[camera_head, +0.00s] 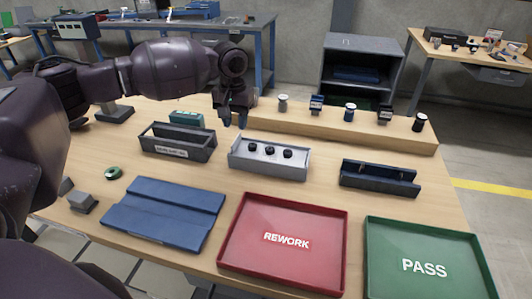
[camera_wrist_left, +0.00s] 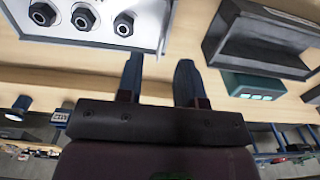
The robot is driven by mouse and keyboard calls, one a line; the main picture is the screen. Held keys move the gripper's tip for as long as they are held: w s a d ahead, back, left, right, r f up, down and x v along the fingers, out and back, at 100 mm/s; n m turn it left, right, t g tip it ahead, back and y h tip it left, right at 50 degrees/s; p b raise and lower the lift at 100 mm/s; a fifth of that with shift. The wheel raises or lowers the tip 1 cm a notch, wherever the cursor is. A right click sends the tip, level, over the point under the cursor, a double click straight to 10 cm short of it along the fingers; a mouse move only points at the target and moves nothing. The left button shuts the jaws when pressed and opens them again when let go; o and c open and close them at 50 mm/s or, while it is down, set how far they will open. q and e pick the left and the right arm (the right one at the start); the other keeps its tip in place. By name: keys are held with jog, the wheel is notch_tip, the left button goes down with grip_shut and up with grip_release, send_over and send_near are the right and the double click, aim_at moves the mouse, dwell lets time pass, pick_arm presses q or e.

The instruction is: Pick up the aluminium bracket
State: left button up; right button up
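I cannot pick out an aluminium bracket for certain in either view. The nearest metal-looking piece is a light grey block-like holder (camera_head: 268,172) with several black round knobs on top, in the middle of the table; it also shows at the upper left of the left wrist view (camera_wrist_left: 85,43). My left gripper (camera_head: 236,118) hangs above the table just behind and left of this holder, pointing down. In the left wrist view its two blue fingers (camera_wrist_left: 159,75) stand apart with bare wood between them, so it is open and empty. My right gripper is not in view.
A dark grey open bin (camera_head: 178,152) and a teal box (camera_head: 187,117) stand left of the holder. A dark tray (camera_head: 380,181) is at right. A red REWORK tray (camera_head: 232,236), green PASS tray (camera_head: 400,275) and blue plate (camera_head: 150,222) lie in front. A raised wooden shelf (camera_head: 330,132) runs behind.

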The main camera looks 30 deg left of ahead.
aim_at(236, 139)
pick_arm(q)
jog(key=shift+a+f+b, duration=0.15)
jog(key=shift+f+b, duration=0.45)
jog(key=shift+f, duration=2.35)
jog(key=shift+r, duration=0.1)
grip_shut()
